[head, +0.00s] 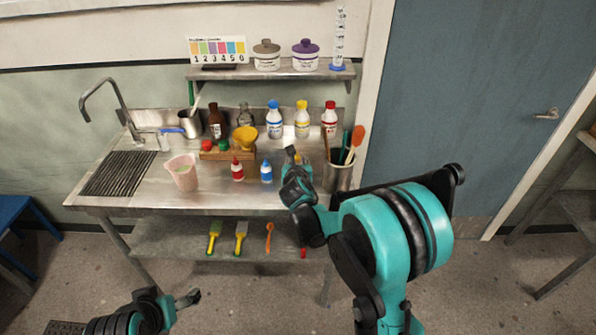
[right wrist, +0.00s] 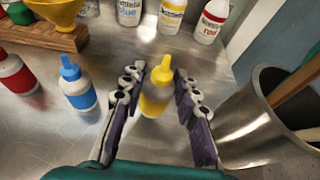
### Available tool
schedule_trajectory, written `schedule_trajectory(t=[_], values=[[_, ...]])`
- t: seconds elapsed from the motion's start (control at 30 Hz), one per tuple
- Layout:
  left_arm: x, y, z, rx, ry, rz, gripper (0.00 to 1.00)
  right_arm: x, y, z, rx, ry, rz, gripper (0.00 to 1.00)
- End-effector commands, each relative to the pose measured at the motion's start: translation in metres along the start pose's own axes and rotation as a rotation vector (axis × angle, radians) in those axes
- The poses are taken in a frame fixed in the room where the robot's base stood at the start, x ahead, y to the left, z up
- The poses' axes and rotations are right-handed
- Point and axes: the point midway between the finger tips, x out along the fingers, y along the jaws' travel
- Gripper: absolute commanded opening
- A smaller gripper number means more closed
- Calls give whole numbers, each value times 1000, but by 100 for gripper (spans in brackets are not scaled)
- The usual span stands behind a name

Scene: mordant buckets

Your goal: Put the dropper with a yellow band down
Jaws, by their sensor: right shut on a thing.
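The yellow dropper (right wrist: 157,88), a small bottle with a cone tip, stands between the two fingers of my right gripper (right wrist: 157,97) in the right wrist view. The gripper is shut on it. In the head view my right gripper (head: 297,160) is over the right part of the steel counter (head: 215,198) and mostly hides the dropper. I cannot tell whether its base touches the counter. A red dropper (head: 237,170) and a blue dropper (head: 266,172) stand to its left. My left gripper (head: 190,298) is low in front of the bench; its jaw opening is unclear.
A metal pot (head: 339,177) of tools stands close to the right of my right gripper. Blue, yellow and red-labelled bottles (head: 302,120) stand behind. A wooden block (head: 225,152) with a yellow funnel and a pink beaker (head: 183,172) are left. The counter's front strip is clear.

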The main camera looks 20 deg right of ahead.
Motion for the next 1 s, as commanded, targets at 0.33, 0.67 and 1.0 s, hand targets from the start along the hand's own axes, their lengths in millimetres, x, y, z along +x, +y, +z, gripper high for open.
schedule_trajectory(t=[0.33,0.67,1.0], values=[[8,0,6,0,0,0,87,9,0,-22,0,0,0,1],[11,0,8,0,0,0,87,10,0,-25,0,0,0,51],[6,0,5,0,0,0,87,7,0,-20,0,0,0,51]])
